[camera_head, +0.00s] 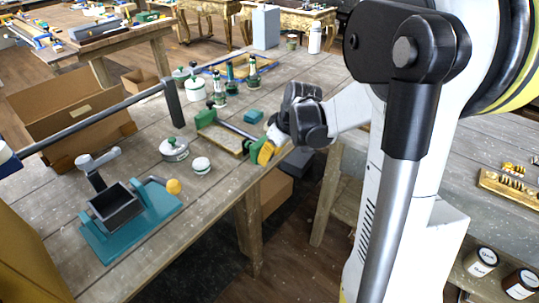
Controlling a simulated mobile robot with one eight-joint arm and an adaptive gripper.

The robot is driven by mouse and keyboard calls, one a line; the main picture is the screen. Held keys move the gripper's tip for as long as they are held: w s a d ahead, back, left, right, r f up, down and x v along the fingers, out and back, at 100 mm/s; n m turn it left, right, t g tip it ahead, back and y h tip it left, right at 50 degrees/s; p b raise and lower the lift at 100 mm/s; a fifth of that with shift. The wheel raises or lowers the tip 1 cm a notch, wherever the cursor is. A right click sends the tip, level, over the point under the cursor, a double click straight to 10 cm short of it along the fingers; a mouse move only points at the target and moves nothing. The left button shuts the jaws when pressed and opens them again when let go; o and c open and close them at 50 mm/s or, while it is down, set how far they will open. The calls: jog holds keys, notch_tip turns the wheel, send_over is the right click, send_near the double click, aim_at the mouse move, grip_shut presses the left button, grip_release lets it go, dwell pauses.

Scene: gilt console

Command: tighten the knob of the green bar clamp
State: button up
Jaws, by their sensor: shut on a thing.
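The green bar clamp (237,130) lies near the front edge of the wooden workbench, over a small wooden board (219,136). It has a dark bar with a green jaw (206,118) at its left end and a green part at its right end. My gripper (266,148) is at that right end, beside the bench edge, and is shut on the clamp's knob. The knob itself is mostly hidden by the gripper, and a yellow part shows at the fingertips.
A teal vise (133,222) with a yellow-knobbed handle stands at the front left. White tins (174,149), green-capped bottles (219,95) and a teal block (253,116) stand around the clamp. An open cardboard box (72,112) is at left. Bare bench lies right of the back bottles.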

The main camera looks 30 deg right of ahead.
jog(key=shift+g+y, duration=0.4)
jog(key=shift+y, duration=0.6)
jog(key=o, duration=1.2)
jog(key=shift+c, duration=0.2)
jog(key=shift+r, duration=0.1)
jog(key=v, duration=1.1)
jog(key=shift+s+r, duration=0.2)
jog(key=shift+r, duration=0.15)
jog(key=shift+d, duration=0.1)
